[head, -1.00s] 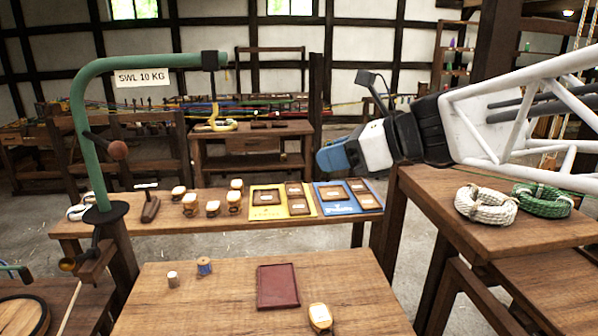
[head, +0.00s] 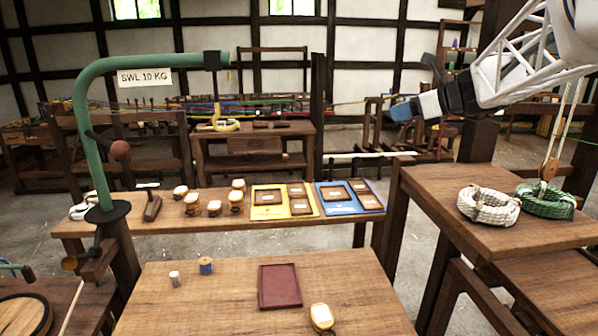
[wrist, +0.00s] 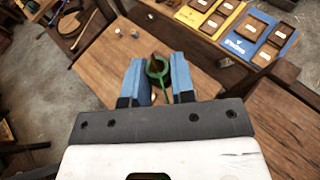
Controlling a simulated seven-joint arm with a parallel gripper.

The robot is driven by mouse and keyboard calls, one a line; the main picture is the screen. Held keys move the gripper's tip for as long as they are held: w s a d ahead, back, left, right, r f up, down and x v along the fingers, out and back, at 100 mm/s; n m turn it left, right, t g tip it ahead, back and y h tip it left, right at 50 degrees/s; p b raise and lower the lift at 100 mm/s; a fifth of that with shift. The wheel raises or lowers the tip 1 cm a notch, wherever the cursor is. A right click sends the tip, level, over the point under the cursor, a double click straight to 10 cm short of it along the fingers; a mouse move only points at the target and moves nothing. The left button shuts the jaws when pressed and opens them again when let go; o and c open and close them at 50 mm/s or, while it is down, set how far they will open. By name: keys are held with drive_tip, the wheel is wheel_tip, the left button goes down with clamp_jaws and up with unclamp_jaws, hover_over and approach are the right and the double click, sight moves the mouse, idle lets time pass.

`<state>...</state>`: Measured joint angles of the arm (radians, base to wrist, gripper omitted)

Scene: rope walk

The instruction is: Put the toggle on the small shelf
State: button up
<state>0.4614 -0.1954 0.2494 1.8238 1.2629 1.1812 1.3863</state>
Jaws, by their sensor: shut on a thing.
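My gripper (head: 402,110) is up in the air right of centre in the head view, beyond the side table, with blue fingers. In the head view the toggle cannot be made out. A small wooden rack with shelves (head: 447,62) stands at the back right; I cannot tell whether it is the small shelf.
A dark red tray (head: 280,286) and a tan block (head: 321,317) are on the front table. Several blocks and yellow (head: 268,210) and blue (head: 334,206) boards lie on the bench behind. White (head: 488,205) and green (head: 546,203) rope coils are on the right table. A green crane post (head: 86,140) stands left.

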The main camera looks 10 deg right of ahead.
drive_tip(key=w+d+f+m+t+h, duration=0.1)
drive_tip(key=w+d, duration=0.3)
drive_tip(key=d, duration=0.3)
drive_tip(key=w+d+f+m, duration=0.1)
drive_tip(key=w+d, duration=0.3)
drive_tip(key=d, duration=0.4)
drive_tip(key=m+t+h, duration=0.1)
drive_tip(key=h, duration=0.1)
hover_over(462, 176)
wheel_tip(462, 176, down, 4)
wheel_tip(462, 176, down, 5)
drive_tip(key=shift+w+r, duration=0.1)
drive_tip(key=shift+r, duration=0.1)
drive_tip(key=shift+f, duration=0.1)
drive_tip(key=shift+f, duration=2.45)
drive_tip(key=shift+f, duration=2.5)
drive_tip(key=shift+f, duration=0.15)
